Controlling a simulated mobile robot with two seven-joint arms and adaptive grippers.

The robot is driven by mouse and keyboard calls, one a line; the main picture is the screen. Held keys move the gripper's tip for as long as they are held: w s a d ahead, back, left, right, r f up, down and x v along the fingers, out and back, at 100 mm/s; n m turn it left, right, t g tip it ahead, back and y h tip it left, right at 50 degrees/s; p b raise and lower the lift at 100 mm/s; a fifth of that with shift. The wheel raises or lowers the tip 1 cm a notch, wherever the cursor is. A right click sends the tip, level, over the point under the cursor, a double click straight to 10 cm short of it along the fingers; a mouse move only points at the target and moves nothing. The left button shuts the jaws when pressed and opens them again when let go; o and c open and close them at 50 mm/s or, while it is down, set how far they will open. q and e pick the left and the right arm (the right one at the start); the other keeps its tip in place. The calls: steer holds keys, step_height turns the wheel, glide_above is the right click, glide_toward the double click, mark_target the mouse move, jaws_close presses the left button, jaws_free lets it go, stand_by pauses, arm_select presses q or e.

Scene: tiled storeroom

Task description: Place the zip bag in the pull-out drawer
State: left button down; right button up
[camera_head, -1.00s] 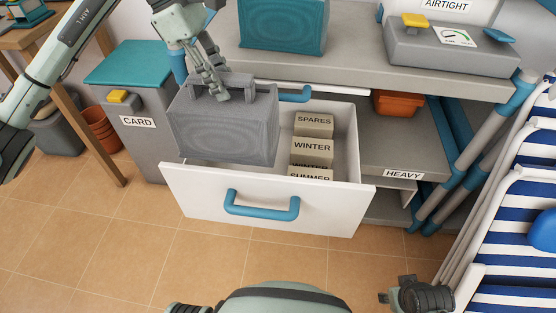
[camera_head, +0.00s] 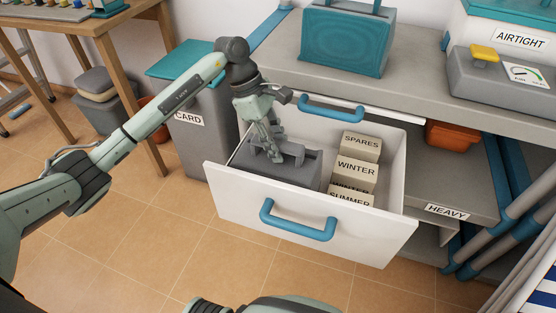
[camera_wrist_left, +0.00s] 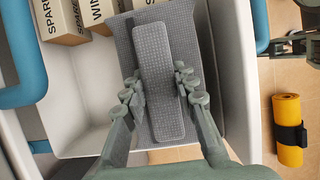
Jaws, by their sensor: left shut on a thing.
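The zip bag (camera_head: 300,170), a grey fabric case, is down inside the left part of the open pull-out drawer (camera_head: 235,192). Its lower part is hidden behind the white front panel, so I cannot tell if it touches the drawer floor. My left gripper (camera_head: 273,152) reaches in from above and is shut on the bag's handle. In the left wrist view the gripper's fingers (camera_wrist_left: 162,88) flank the long grey handle of the bag (camera_wrist_left: 207,75).
Cardboard boxes labelled SPARES (camera_head: 360,145), WINTER (camera_head: 355,172) and SUMMER (camera_head: 348,202) fill the drawer's right part. A grey CARD bin (camera_head: 198,150) stands left of the drawer. A grey counter (camera_head: 400,95) lies behind and above it, bearing a teal case (camera_head: 345,42).

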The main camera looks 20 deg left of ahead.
arm_select(q)
step_height(320, 180, down, 6)
steer(key=shift+r, duration=0.15)
arm_select(e)
steer(key=shift+f, duration=0.45)
arm_select(q)
steer(key=c, duration=1.2)
jaws_free()
arm_select(e)
steer(key=shift+w+r, duration=0.2)
steer(key=shift+r, duration=0.3)
steer(key=shift+s, duration=0.1)
